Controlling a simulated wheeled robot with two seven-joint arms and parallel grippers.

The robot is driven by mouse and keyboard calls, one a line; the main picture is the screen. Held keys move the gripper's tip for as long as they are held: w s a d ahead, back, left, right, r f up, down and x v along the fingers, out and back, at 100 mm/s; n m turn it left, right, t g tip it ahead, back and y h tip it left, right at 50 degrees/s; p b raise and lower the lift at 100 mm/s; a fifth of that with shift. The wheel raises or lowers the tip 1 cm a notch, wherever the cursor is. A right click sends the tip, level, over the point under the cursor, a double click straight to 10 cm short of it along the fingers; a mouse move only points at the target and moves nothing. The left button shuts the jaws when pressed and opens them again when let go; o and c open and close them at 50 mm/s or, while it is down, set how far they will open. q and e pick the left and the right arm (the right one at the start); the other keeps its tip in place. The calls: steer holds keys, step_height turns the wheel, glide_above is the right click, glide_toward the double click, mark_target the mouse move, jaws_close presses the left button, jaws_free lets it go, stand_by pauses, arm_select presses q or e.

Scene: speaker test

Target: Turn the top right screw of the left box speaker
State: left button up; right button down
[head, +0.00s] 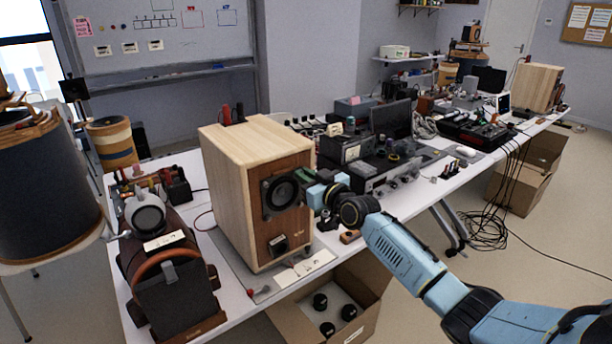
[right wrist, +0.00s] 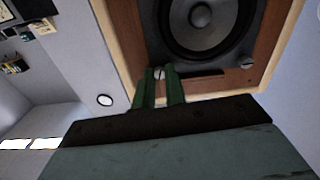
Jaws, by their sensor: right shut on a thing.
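The left box speaker (head: 227,190), a pale wooden box with a brown front panel, stands upright on the near table. Its black driver (head: 280,196) is in the upper part of the front panel. My right gripper (head: 303,177) reaches it from the right, at the driver's upper right edge. In the right wrist view its green fingers (right wrist: 159,82) are shut around a silver slotted screw (right wrist: 159,73) at the driver's frame. Another silver screw (right wrist: 246,63) shows at another corner, apart from the fingers. My left gripper is not in view.
A second wooden box speaker (head: 537,87) stands far right on the table. Black electronic devices (head: 389,166) crowd the table behind my right gripper. A brown rounded device (head: 165,262) stands left of the speaker. An open cardboard box (head: 366,301) with black round parts is below.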

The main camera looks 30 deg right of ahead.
steer(key=shift+m+p, duration=0.6)
steer(key=shift+m, duration=6.5)
steer(key=c, duration=1.5)
jaws_free()
steer(key=shift+o, duration=0.2)
steer(key=s+d+p, duration=0.1)
steer(key=s, duration=1.2)
steer(key=shift+s+p, duration=0.2)
steer(key=shift+p, duration=0.1)
